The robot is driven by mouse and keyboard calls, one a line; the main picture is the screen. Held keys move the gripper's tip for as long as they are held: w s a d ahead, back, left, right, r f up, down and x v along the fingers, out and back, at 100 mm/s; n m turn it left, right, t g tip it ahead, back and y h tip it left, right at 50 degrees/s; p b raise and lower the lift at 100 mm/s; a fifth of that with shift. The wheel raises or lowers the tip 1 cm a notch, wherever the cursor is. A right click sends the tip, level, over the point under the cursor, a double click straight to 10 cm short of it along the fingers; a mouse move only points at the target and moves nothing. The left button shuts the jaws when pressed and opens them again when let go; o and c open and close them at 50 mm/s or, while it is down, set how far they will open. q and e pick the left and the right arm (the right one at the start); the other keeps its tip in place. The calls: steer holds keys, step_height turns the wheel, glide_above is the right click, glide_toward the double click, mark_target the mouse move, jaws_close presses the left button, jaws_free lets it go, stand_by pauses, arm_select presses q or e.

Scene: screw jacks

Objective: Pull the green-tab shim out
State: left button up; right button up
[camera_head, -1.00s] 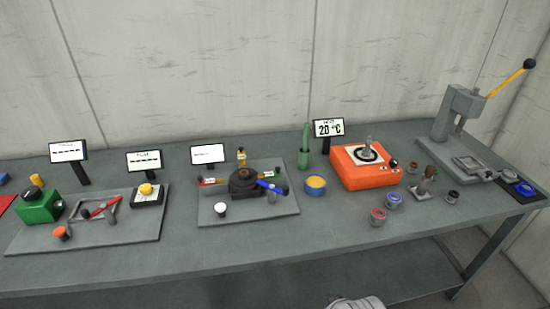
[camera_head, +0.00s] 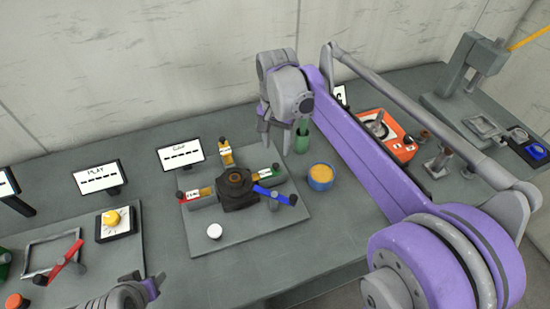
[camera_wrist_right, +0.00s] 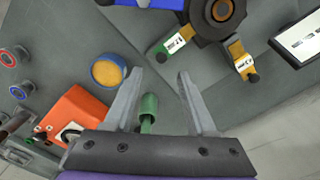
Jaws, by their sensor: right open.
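The green-tab shim (camera_head: 265,174) sticks out of the right side of a dark jack hub (camera_head: 238,190) on a grey plate. It has a white label and a dark knob at its outer end; it also shows in the right wrist view (camera_wrist_right: 175,43). My right gripper (camera_head: 277,146) is open and empty, above and behind the shim and apart from it. In the right wrist view its fingertips (camera_wrist_right: 160,73) point toward the hub, with the shim beyond them. A grey part at the bottom edge, probably my left gripper (camera_head: 130,292), is partly cut off; its jaws are unclear.
A yellow-tab shim (camera_head: 226,156), a red-tab shim (camera_head: 195,193) and a blue lever (camera_head: 272,195) surround the hub. A green-handled thing (camera_head: 302,137) stands close to my right gripper. A blue cup (camera_head: 320,177) stands right of the plate. A display (camera_head: 181,154) stands behind.

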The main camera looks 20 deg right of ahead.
mark_target(276, 165)
step_height(276, 165, down, 8)
steer(key=shift+w+r, duration=0.15)
jaws_close()
stand_by(0.4)
stand_by(1.1)
